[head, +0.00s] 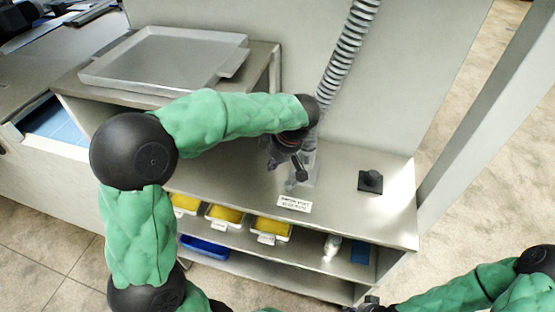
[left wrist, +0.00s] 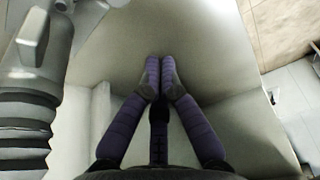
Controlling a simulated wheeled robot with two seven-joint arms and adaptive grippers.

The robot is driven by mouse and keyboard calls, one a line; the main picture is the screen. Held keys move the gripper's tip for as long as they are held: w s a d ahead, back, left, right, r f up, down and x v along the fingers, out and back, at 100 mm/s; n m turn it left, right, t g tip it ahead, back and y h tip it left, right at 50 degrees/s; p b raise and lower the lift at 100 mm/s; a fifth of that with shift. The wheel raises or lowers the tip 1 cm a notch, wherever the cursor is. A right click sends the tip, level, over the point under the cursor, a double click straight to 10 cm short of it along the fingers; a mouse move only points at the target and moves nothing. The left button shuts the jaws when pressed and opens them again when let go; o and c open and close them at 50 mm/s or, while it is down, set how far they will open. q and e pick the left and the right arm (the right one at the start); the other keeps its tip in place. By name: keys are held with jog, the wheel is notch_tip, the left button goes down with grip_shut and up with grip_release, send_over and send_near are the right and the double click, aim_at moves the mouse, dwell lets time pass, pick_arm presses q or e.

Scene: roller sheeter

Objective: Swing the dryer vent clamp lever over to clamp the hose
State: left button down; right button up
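The ribbed grey hose (head: 343,52) runs down to a vent fitting on the bench, largely hidden behind my left wrist. It also fills the left edge of the left wrist view (left wrist: 22,125), with a smooth grey clamp piece (left wrist: 35,35) above it. My left gripper (head: 274,163) is close beside the fitting. In the left wrist view its purple fingertips (left wrist: 159,75) meet with nothing visible between them. My right gripper (head: 370,303) is at the bottom edge, mostly cut off.
A white label (head: 294,204) lies at the bench's front edge. A black knobbed block (head: 371,181) sits to the right on the grey bench top (head: 340,205). A large tray (head: 165,60) stands on the raised shelf at left. Yellow-filled bins (head: 225,215) sit below.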

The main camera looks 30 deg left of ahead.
pick_arm(q)
jog(key=x, duration=0.6)
jog(key=shift+f, duration=0.15)
jog(key=d, duration=0.3)
jog(key=shift+w+d, duration=0.1)
jog(key=shift+d, duration=0.4)
pick_arm(e)
jog(key=shift+w+f, duration=0.1)
jog(key=shift+f, duration=0.1)
jog(key=shift+w+f, duration=0.1)
jog(key=shift+f, duration=0.05)
